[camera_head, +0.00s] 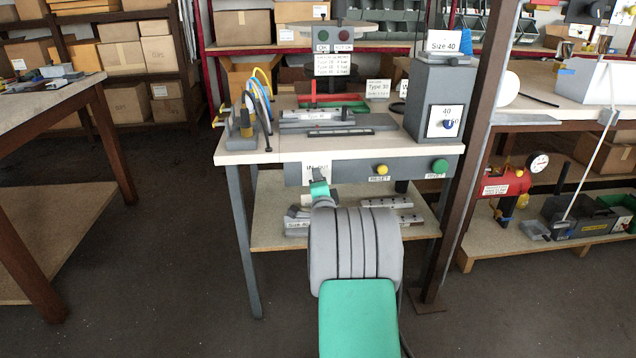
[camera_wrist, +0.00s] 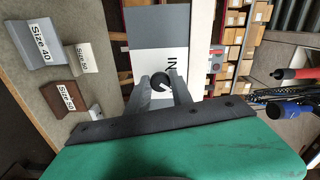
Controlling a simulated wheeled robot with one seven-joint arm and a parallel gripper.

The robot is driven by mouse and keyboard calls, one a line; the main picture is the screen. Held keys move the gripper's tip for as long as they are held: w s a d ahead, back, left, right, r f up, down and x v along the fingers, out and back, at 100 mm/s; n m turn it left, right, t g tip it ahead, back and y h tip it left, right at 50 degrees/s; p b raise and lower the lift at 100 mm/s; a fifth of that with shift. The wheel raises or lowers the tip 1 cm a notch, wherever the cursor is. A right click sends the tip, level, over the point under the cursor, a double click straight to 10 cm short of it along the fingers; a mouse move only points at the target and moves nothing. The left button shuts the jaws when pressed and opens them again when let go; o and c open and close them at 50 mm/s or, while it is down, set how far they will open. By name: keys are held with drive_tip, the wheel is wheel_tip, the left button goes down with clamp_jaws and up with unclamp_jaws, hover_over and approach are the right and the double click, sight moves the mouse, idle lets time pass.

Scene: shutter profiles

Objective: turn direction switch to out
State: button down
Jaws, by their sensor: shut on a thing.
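The direction switch is a round black knob (camera_wrist: 160,81) on a white plate (camera_wrist: 174,62) marked "IN" in the wrist view. My gripper (camera_wrist: 161,88) has its two grey fingers closed around this knob from both sides. A small pale mark shows on the knob, but I cannot tell which way it points. In the head view the plate (camera_head: 317,167) reads "IN" and "OUT" on the front panel of the workbench. My gripper also shows there (camera_head: 320,188), against the plate's lower part. The knob is hidden by it in that view.
A yellow button (camera_head: 382,169) and a green button (camera_head: 440,166) sit to the right on the same panel (camera_head: 350,172). Grey profile blocks lie on the lower shelf (camera_head: 270,225). A brown post (camera_head: 462,150) stands close at right. Floor left of the bench is free.

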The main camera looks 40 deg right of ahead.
drive_tip(key=shift+f+m, duration=0.1)
drive_tip(key=shift+m, duration=0.9)
drive_tip(key=c, duration=1.1)
unclamp_jaws()
drive_tip(key=shift+c, duration=0.2)
drive_tip(key=p+v, duration=0.1)
drive_tip(key=v, duration=0.7)
drive_tip(key=shift+p, duration=0.3)
